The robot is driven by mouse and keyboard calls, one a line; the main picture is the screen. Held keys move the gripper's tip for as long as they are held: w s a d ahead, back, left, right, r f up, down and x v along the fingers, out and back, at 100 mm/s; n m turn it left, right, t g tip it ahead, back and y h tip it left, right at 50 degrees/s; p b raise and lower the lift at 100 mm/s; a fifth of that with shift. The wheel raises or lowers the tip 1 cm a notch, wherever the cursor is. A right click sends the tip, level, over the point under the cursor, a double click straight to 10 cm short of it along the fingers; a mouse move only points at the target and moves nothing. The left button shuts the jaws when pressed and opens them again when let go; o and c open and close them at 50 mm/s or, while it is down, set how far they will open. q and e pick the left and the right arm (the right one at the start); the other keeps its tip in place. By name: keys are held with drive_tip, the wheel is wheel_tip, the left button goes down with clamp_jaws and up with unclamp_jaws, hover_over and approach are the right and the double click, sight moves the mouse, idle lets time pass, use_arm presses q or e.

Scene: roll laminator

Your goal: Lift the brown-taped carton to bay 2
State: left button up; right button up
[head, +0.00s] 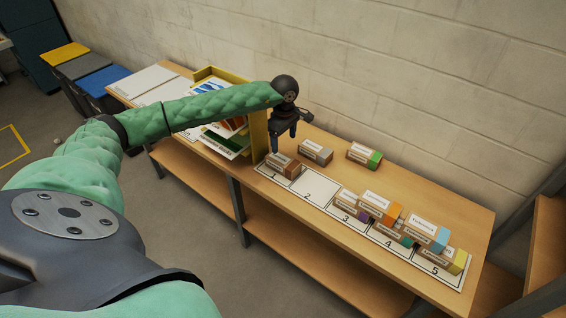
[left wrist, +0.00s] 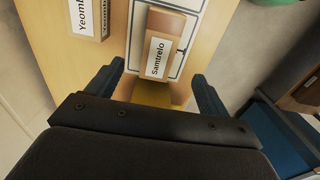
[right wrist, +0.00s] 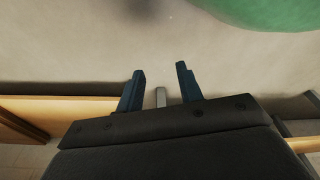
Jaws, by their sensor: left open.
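The brown-taped carton (head: 282,166) sits on bay 1 of the numbered strip, its brown end facing right. It also shows in the left wrist view (left wrist: 165,48), with a label reading Samtrelo. Bay 2 (head: 311,189) is empty, just right of it. My left gripper (head: 284,144) is open and points down above the carton, apart from it. In the left wrist view its fingers (left wrist: 158,70) straddle the near end of the carton with nothing between them. My right gripper (right wrist: 160,69) shows only in the right wrist view, open and empty, facing a plain wall.
A yellow organizer (head: 259,130) with papers stands close left of bay 1. A grey-taped carton (head: 315,152) and a green-taped carton (head: 364,154) stand behind the strip. Several cartons, some apparently stacked, occupy bays 3 to 5. The wall (head: 420,70) runs behind the table.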

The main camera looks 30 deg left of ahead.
sight(284, 160)
use_arm(q)
wheel_tip(284, 160, down, 7)
drive_tip(key=p, duration=0.2)
drive_tip(key=shift+r+p, duration=0.2)
drive_tip(key=shift+p, duration=0.2)
wheel_tip(284, 160, down, 4)
drive_tip(key=shift+f+p, duration=0.15)
drive_tip(key=shift+p, duration=1.1)
drive_tip(key=shift+f, duration=0.5)
drive_tip(key=c, duration=1.3)
use_arm(e)
drive_tip(key=s+d+f, duration=0.3)
drive_tip(key=s+f, duration=0.1)
drive_tip(key=s, duration=0.8)
drive_tip(key=shift+d+g, duration=0.15)
drive_tip(key=shift+g, duration=0.15)
use_arm(q)
drive_tip(key=shift+r, duration=0.15)
use_arm(e)
drive_tip(key=shift+w+f, duration=0.1)
